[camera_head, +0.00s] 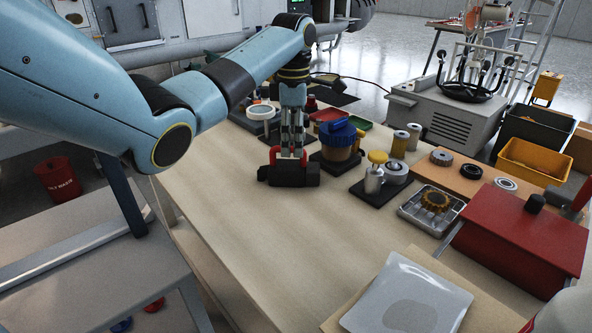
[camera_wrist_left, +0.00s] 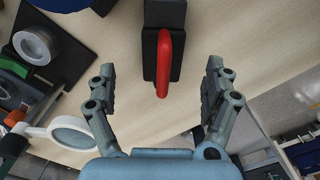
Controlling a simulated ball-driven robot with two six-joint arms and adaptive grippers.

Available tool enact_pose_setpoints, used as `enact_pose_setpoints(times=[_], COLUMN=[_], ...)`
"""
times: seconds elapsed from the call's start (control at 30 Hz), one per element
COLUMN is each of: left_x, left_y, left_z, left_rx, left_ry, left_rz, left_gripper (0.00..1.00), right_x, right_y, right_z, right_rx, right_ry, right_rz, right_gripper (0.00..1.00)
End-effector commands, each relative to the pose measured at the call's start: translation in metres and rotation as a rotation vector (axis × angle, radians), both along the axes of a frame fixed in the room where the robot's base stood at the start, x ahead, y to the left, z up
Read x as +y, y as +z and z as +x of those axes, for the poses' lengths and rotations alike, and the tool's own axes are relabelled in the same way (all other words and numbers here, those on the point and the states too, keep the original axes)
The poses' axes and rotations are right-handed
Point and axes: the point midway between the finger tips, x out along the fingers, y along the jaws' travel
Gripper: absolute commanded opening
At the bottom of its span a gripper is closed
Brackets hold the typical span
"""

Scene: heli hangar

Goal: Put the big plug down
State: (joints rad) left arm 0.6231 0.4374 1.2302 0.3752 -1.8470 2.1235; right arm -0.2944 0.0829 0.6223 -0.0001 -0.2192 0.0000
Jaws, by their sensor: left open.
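The big plug (camera_head: 290,173), a black block with a red handle, stands on the wooden table near its middle. In the left wrist view, the plug (camera_wrist_left: 164,45) shows at the top centre with its red handle pointing toward my gripper. My left gripper (camera_head: 292,150) points down right above the plug. In the left wrist view, its fingers (camera_wrist_left: 159,80) are wide apart, one on each side of the red handle and clear of it. My right gripper is not in view.
A blue-lidded jar (camera_head: 338,138) on a dark base stands close right of the plug. A grey tray (camera_head: 410,295) lies at the front. The table left and in front of the plug is bare.

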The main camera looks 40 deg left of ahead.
Motion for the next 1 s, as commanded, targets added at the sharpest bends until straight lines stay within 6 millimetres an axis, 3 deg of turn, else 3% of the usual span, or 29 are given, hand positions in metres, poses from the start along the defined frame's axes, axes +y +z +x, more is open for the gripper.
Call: enact_pose_setpoints(times=[0.03, 0.2, 0.37, 0.6, 0.83, 1.0], left_x=[0.000, 0.000, 0.000, 0.001, 0.002, 0.002], left_y=[-0.011, -0.025, -0.037, -0.074, -0.076, -0.076], left_z=[0.000, 0.000, -0.003, -0.007, -0.007, -0.007], left_rx=[0.002, -0.001, 0.000, 0.000, -0.003, -0.002], left_ry=[0.000, -0.001, -0.001, -0.002, -0.003, -0.003], left_rz=[-0.001, -0.001, 0.000, 0.000, 0.001, 0.001], left_gripper=[0.85, 0.85, 0.85, 0.85, 0.85, 0.65], right_x=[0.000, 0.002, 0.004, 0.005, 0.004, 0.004], right_y=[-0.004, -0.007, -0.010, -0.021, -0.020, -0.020], right_z=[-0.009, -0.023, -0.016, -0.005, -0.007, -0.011], right_rx=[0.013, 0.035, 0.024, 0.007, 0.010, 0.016], right_ry=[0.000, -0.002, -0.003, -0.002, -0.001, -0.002], right_rz=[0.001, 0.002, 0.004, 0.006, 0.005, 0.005], right_gripper=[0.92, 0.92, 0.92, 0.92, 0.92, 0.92])
